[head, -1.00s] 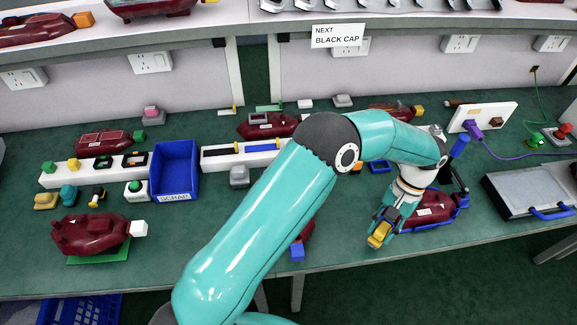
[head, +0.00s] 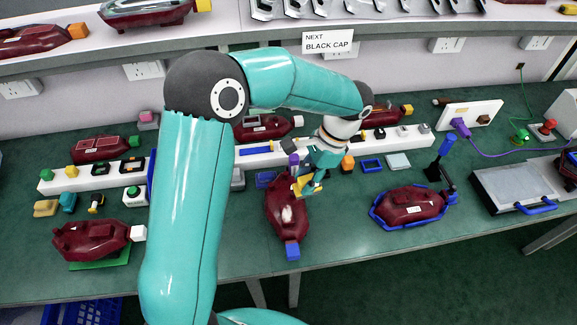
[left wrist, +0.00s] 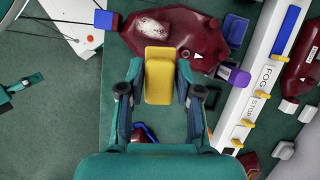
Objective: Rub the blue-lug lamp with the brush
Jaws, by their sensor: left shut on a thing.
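The blue-lug lamp (head: 287,222) is dark red and lies on the bench, its blue lug (head: 293,251) towards me. A pale, whitish patch (head: 287,214) shows on its top. In the left wrist view the lamp (left wrist: 205,22) is at the top, lug to the left. My left gripper (head: 307,186) is shut on the yellow brush (left wrist: 158,75). The brush is over the lamp's far right edge; I cannot tell whether it touches. Teal and dark parts at the wrist view's left edge may be my right gripper (left wrist: 30,82), too cut off to read.
A dark red lamp (head: 415,204) sits in a blue frame to the right. A white-lug lamp (head: 90,238) lies on a green plate at left. A white rail (head: 395,139) with lamps behind it runs across the bench. Green bench is clear between the two nearer lamps.

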